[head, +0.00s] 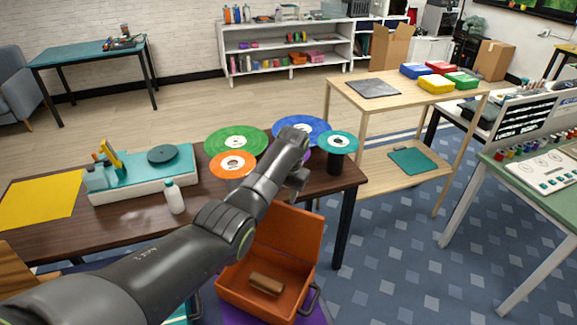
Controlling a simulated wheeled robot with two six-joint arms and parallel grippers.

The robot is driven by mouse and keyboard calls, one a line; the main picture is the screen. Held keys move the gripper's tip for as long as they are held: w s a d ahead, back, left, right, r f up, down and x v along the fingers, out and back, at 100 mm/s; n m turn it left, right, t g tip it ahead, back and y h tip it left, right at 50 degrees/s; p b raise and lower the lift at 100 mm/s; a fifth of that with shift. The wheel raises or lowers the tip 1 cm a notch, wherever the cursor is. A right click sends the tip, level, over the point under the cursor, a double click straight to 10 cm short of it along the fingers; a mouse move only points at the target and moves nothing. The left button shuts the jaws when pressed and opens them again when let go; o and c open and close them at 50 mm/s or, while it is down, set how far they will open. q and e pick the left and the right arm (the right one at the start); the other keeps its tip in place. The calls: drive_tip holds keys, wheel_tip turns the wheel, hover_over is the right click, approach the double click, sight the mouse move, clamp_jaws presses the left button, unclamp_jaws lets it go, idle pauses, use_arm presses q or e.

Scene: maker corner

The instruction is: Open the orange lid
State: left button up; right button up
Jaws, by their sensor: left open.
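An orange box (235,292) sits low at the bottom middle, in front of the dark wooden table. Its orange lid (297,234) stands raised at the back, so the inside shows. A brown block (267,284) lies in the box. A dark handle (310,300) shows at the box's right side. My left arm crosses from the lower left and covers part of the box and lid on their left. My left gripper (298,180) is open, above the raised lid near the table's front edge, and looks apart from it. My right gripper is not in view.
The table (135,226) holds green (236,140), orange (233,164), blue (301,130) and teal (338,142) discs, a white bottle (174,198) and a teal turntable (150,176). A light wooden shelf table (400,98) stands at right. Blue patterned carpet (400,270) is clear there.

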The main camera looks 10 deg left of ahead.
use_arm(q)
wheel_tip(320, 180, up, 10)
drive_tip(key=d+b, duration=0.1)
drive_tip(key=shift+s+d+b, duration=0.3)
drive_tip(key=shift+s, duration=0.15)
